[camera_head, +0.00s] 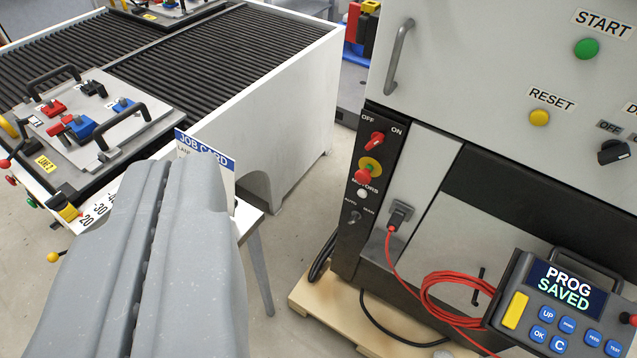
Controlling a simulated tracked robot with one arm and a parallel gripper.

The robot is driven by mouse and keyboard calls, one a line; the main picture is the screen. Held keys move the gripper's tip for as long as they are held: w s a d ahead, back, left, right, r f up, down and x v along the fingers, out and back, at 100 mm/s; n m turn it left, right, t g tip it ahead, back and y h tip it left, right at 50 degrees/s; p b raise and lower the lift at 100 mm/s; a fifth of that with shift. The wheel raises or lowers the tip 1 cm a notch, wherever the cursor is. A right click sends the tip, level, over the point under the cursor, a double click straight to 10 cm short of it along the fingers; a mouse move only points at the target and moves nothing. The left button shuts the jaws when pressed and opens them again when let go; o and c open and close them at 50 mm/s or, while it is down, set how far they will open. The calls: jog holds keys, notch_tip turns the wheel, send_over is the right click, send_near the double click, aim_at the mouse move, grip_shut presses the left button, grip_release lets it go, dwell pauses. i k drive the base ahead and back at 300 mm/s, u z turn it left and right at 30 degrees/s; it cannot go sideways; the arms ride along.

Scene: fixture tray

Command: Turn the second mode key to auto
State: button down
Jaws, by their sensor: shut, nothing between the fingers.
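A small metallic key switch (354,216) sits low on the black strip at the left of the grey cabinet, under the words AUTO and MAN. It is too small to tell which word it points at. I see only one such key. My gripper (158,180) fills the lower left foreground, its two grey fingers shut together with nothing between them. In the picture it is well to the left of the key and apart from it, in front of the roller conveyor and a small job card stand.
Above the key are a red OFF/ON switch (377,139) and a red-and-yellow emergency button (368,170). A red cable (392,262) and a teach pendant (545,305) reading PROG SAVED are at right. A fixture tray (135,137) lies on the conveyor (280,85). Floor shows between conveyor and cabinet.

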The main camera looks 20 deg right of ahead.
aim_at(356, 215)
jog(key=z, duration=0.25)
jog(key=i, duration=1.25)
jog(key=z, duration=0.5)
